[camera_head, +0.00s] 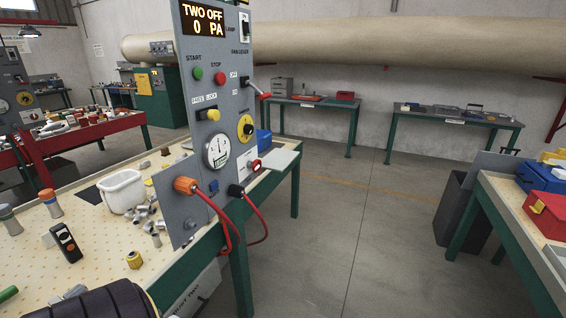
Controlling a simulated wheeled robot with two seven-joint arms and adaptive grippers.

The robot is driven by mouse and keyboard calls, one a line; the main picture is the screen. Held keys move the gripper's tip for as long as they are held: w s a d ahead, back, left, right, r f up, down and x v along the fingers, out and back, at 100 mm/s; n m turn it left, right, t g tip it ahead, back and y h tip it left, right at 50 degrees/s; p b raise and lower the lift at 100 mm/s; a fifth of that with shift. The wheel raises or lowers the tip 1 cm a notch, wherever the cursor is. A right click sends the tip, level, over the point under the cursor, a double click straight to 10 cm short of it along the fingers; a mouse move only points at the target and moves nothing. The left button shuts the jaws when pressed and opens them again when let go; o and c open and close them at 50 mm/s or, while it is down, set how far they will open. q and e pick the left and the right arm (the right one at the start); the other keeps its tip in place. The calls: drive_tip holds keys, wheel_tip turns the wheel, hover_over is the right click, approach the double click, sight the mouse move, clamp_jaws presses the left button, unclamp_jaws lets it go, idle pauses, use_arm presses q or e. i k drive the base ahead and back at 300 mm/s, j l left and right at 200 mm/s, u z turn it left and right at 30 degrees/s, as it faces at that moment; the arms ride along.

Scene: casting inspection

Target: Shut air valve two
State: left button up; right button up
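A grey upright control panel (215,60) stands at the edge of a perforated-top bench. Its display (203,20) reads "TWO OFF" and "0 PA". A lever with a red grip (262,95) sticks out from the panel's right side, pointing right and slightly down. A small red round control (256,165) sits lower right. I cannot tell for sure which part is air valve two. An orange fitting (185,186) and a black fitting (236,190) at the panel's foot carry red hoses (227,232). Neither of my grippers is in view.
A white bucket (122,190), small metal castings (148,212) and a dark handheld device (66,242) lie on the bench. A dark ribbed shape (100,303) fills the lower left. A dark bin (455,210) stands by the right bench. The floor (345,220) between is clear.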

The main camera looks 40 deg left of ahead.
sight(256, 164)
drive_tip(key=i, duration=0.8)
drive_tip(key=i+l+u, duration=0.1)
drive_tip(key=i+u, duration=0.25)
drive_tip(key=i+l+u, duration=0.15)
drive_tip(key=i+u, duration=0.25)
drive_tip(key=i+l+u, duration=0.15)
drive_tip(key=u, duration=0.3)
drive_tip(key=i+l+u, duration=0.2)
drive_tip(key=u, duration=0.2)
drive_tip(key=i+l+u, duration=0.1)
drive_tip(key=l+u, duration=0.15)
drive_tip(key=u, duration=0.2)
drive_tip(key=l+u, duration=0.3)
drive_tip(key=u, duration=0.15)
drive_tip(key=l+u, duration=0.25)
drive_tip(key=l, duration=0.2)
drive_tip(key=i+l+u, duration=0.1)
drive_tip(key=l+u, duration=0.15)
drive_tip(key=l, duration=0.2)
